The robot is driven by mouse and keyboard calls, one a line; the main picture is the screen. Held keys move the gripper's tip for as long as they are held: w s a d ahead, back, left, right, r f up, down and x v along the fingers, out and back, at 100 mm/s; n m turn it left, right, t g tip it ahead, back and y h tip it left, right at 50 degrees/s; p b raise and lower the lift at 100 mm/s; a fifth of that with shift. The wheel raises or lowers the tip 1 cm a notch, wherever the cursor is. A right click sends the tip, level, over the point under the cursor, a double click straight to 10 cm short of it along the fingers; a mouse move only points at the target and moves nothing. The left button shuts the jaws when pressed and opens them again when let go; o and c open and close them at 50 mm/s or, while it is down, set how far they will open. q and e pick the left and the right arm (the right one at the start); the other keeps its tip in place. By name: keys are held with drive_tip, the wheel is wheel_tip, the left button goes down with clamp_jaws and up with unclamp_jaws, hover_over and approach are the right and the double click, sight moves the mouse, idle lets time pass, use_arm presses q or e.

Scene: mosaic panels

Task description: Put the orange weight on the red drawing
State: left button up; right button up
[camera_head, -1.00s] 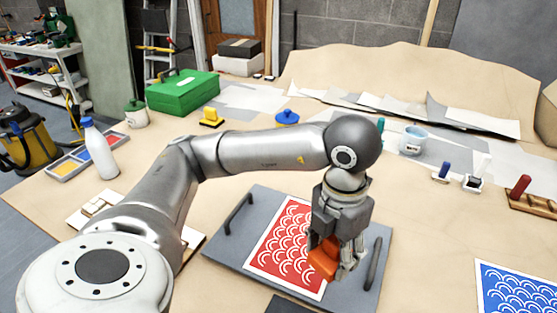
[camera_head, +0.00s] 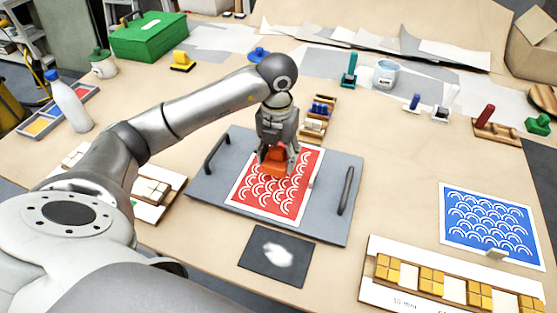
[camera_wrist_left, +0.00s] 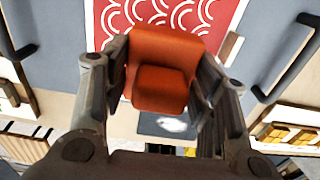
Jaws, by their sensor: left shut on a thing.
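The orange weight (camera_head: 275,160) is a small block with a raised grip. My left gripper (camera_head: 277,158) is shut on it, pointing down over the upper middle of the red drawing (camera_head: 290,198). The drawing has white arc patterns and lies on a grey tray (camera_head: 328,215) with two dark handles. In the left wrist view the weight (camera_wrist_left: 162,70) sits between the two fingers, with the red drawing (camera_wrist_left: 110,25) behind it. I cannot tell whether the weight touches the drawing. My right gripper is not in view.
A blue patterned sheet (camera_head: 490,222) lies at right, above a rack of yellow tiles (camera_head: 430,280). A dark square with white powder (camera_head: 275,255) lies in front of the tray.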

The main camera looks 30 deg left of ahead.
sight(279, 165)
use_arm(q)
drive_tip(key=shift+w+a+f, duration=0.2)
drive_tip(key=shift+w+f, duration=0.2)
drive_tip(key=shift+f, duration=0.1)
drive_tip(key=shift+w+a+f, duration=0.15)
drive_tip(key=shift+w+f, duration=0.2)
drive_tip(key=shift+f, duration=0.1)
wheel_tip(279, 165, down, 3)
drive_tip(key=shift+w+r+p, duration=0.1)
drive_tip(key=shift+p, duration=0.9)
drive_tip(key=shift+f, duration=0.25)
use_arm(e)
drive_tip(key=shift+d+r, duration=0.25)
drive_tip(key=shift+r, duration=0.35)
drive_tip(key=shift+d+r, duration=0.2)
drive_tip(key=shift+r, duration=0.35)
use_arm(q)
drive_tip(key=shift+f, duration=0.1)
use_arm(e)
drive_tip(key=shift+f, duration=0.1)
use_arm(q)
drive_tip(key=shift+f, duration=0.15)
drive_tip(key=o, duration=1.4)
drive_tip(key=shift+o, duration=0.3)
